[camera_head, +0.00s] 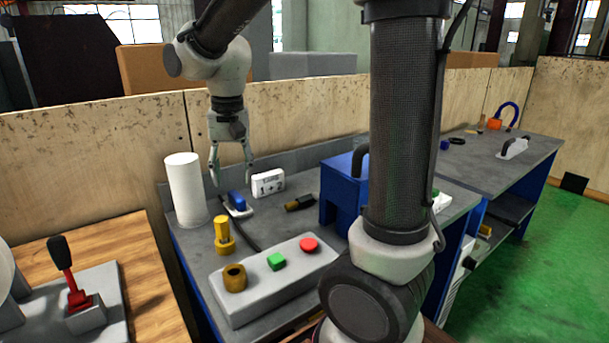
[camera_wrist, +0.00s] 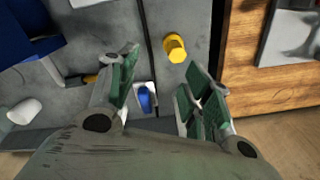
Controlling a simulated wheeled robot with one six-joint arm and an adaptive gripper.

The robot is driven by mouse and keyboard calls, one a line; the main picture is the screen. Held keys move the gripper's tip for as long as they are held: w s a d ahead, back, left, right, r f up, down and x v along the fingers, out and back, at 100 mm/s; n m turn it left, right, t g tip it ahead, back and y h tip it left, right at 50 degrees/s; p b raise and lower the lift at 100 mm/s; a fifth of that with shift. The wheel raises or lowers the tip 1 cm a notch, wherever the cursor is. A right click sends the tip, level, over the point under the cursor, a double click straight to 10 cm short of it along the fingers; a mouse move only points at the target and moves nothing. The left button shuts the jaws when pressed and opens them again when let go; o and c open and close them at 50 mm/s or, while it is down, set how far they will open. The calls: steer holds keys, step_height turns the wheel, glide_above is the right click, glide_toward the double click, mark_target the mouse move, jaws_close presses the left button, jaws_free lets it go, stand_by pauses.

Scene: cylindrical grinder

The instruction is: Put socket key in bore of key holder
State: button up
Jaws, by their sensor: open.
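A yellow piece (camera_head: 222,232), which looks like the socket key, stands upright on the grey bench with a wider collar at its base. It also shows in the wrist view (camera_wrist: 175,47), from above, near the top between the fingers. A brass ring-shaped piece with a dark opening (camera_head: 235,278), which looks like the key holder, sits on the left end of a light grey control box. My gripper (camera_head: 233,180) hangs fingers down above the back of the bench, behind and above the yellow piece. In the wrist view its fingers (camera_wrist: 162,62) are spread and empty.
The control box (camera_head: 289,292) has green and red buttons. A blue item (camera_head: 237,201), white box (camera_head: 268,183), dark brass-tipped piece (camera_head: 299,203) and tall white cylinder (camera_head: 185,190) stand around. A blue case (camera_head: 338,190) is right. A wooden table (camera_head: 130,262) adjoins left.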

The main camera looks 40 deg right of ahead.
steer(key=s+d+r+n+t, duration=0.1)
steer(key=s+d+n+t, duration=0.1)
steer(key=s+d, duration=0.3)
steer(key=s+d+r+n+t, duration=0.1)
steer(key=s+d, duration=0.5)
steer(key=s, duration=0.7)
steer(key=shift+d+r+n+t, duration=0.25)
steer(key=shift+r+n+t, duration=0.15)
steer(key=shift+r+n, duration=0.45)
steer(key=shift+s+f, duration=0.1)
steer(key=shift+f, duration=0.1)
